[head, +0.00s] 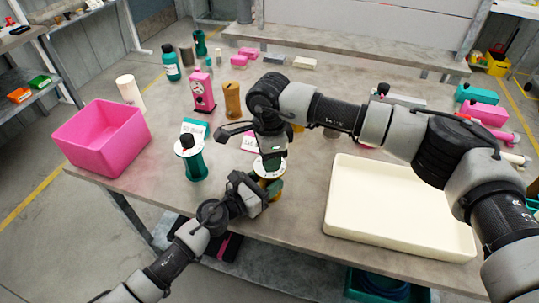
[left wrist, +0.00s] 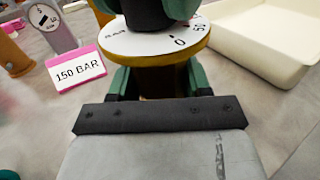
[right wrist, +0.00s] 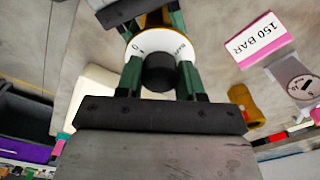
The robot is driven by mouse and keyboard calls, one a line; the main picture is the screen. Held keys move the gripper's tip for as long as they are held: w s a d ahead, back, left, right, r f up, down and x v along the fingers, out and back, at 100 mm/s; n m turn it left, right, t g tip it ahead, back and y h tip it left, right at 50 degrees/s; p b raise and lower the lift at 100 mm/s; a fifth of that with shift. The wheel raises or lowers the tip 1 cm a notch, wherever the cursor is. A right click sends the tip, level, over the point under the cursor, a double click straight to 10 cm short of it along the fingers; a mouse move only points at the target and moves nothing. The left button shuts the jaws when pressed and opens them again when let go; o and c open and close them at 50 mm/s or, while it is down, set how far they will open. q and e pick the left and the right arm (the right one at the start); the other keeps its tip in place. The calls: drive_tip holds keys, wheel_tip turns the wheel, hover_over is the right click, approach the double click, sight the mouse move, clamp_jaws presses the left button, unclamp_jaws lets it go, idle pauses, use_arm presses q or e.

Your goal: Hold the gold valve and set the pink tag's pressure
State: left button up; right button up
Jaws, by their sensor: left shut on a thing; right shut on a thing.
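The gold valve (head: 271,185) stands upright near the table's front edge, with a white, gold-rimmed dial (left wrist: 152,42) and a black knob (right wrist: 159,73) on top. My left gripper (left wrist: 160,85) is shut around its gold body from the front. My right gripper (right wrist: 160,78) reaches from above, its green fingers closed on either side of the knob. The right wrist view shows the dial (right wrist: 143,47) with a 0 mark; the pointer setting cannot be read.
A teal valve (head: 190,164) with a teal tag (head: 196,128) stands left of my grippers. A pink gauge (head: 203,93) and a gold cylinder (head: 232,100) stand behind. A pink bin (head: 100,137) is at the left, a cream tray (head: 395,245) at the right.

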drive_tip(key=n, duration=0.6)
drive_tip(key=shift+n, duration=0.3)
drive_tip(key=n, duration=0.5)
drive_tip(key=shift+n, duration=0.3)
drive_tip(key=o, duration=0.9)
wheel_tip(320, 180, up, 12)
idle(0.4)
